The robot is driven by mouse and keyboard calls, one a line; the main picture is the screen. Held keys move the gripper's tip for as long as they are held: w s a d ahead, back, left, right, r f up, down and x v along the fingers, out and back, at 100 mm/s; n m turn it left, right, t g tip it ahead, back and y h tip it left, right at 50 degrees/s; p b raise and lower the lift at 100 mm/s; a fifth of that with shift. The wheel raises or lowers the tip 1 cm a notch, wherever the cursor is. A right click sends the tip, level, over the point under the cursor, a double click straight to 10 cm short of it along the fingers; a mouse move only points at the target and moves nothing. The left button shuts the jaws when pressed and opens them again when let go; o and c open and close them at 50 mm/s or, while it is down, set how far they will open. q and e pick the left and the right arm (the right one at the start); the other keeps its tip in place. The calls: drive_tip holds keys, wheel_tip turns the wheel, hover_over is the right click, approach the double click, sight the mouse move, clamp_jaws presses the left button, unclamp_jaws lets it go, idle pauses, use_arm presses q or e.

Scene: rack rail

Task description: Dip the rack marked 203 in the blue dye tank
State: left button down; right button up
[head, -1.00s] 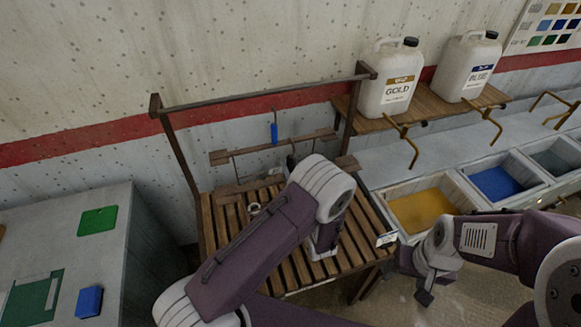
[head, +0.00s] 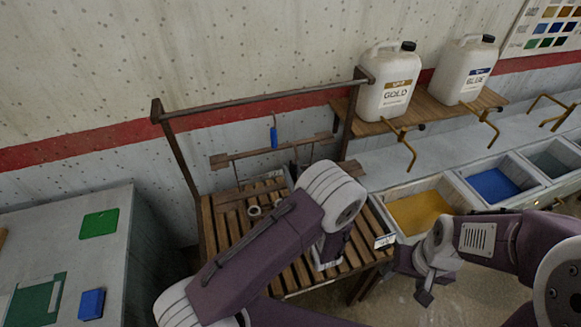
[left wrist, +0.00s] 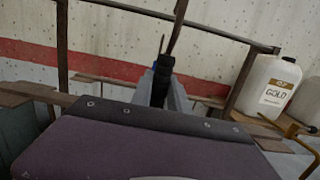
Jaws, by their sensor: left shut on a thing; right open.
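My left arm comes in from the left in the head view, and its forearm hides the left gripper there. In the left wrist view my left gripper (left wrist: 161,92) is shut on a dark upright handle (left wrist: 162,70) with a thin rod above it. Its number cannot be read. A rack bar (head: 240,155) with a blue handle (head: 274,137) shows behind the slatted bench. A small pale label (head: 275,174) near it is too small to read. The blue dye tank (head: 494,184) stands open at the right. My right gripper (head: 425,287) is open and empty, low at the right.
A gold dye tank (head: 419,211) lies between the slatted bench (head: 225,235) and the blue tank. A metal rail frame (head: 260,93) stands over the bench. GOLD (head: 391,88) and BLUE (head: 464,72) jugs stand on a shelf. A grey cabinet (head: 60,235) is at the left.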

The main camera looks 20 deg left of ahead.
use_arm(q)
drive_tip(key=shift+r+v, duration=0.15)
drive_tip(key=shift+v, duration=0.9)
drive_tip(key=shift+r+v, duration=0.15)
drive_tip(key=shift+v, duration=0.95)
drive_tip(key=shift+r+v, duration=0.2)
drive_tip(key=shift+v, duration=0.85)
drive_tip(key=c, duration=1.9)
unclamp_jaws()
drive_tip(key=shift+c, duration=0.2)
clamp_jaws()
